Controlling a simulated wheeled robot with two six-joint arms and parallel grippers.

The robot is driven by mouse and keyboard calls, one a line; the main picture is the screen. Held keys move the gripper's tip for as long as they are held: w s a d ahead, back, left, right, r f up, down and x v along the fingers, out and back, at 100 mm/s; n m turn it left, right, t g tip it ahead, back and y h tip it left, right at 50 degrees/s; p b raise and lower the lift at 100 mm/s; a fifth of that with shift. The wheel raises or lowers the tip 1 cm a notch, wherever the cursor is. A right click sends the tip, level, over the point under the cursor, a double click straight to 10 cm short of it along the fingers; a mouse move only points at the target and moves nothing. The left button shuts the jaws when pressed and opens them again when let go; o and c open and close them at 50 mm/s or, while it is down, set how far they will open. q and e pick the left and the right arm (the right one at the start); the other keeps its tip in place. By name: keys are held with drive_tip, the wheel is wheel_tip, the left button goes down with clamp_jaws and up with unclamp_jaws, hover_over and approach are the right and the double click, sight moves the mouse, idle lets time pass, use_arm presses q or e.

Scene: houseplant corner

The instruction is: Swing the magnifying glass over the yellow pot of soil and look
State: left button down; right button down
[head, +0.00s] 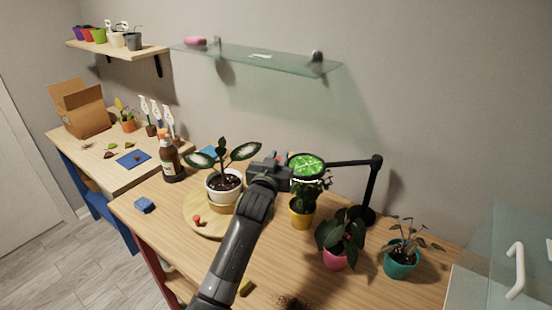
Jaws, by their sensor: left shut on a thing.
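The magnifying glass (306,165) is a round lens with a dark rim on a black jointed arm (350,163), whose post (371,188) stands on the table at right. Leaves show bright green through the lens. My left gripper (284,174) is shut at the left side of the lens rim, apparently on its handle. The yellow pot (301,217) stands on the table below the lens, with a leafy plant above it. Its soil is hidden by leaves. My right gripper does not show.
A white pot (222,190) with a plant stands on a round wooden board (196,222) left of my arm. A pink pot (336,260) and a teal pot (401,263) stand at right. A brown bottle (170,160) and a blue sponge (145,205) are at left. A glass shelf (270,59) hangs above.

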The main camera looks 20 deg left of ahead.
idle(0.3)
use_arm(q)
drive_tip(key=c, duration=1.3)
unclamp_jaws()
drive_tip(key=shift+s, duration=0.15)
drive_tip(key=shift+s+p, duration=0.25)
drive_tip(key=shift+p, duration=0.15)
drive_tip(key=s+p, duration=0.8)
drive_tip(key=s, duration=0.8)
drive_tip(key=shift+s+d+p, duration=0.2)
drive_tip(key=shift+s+p, duration=0.1)
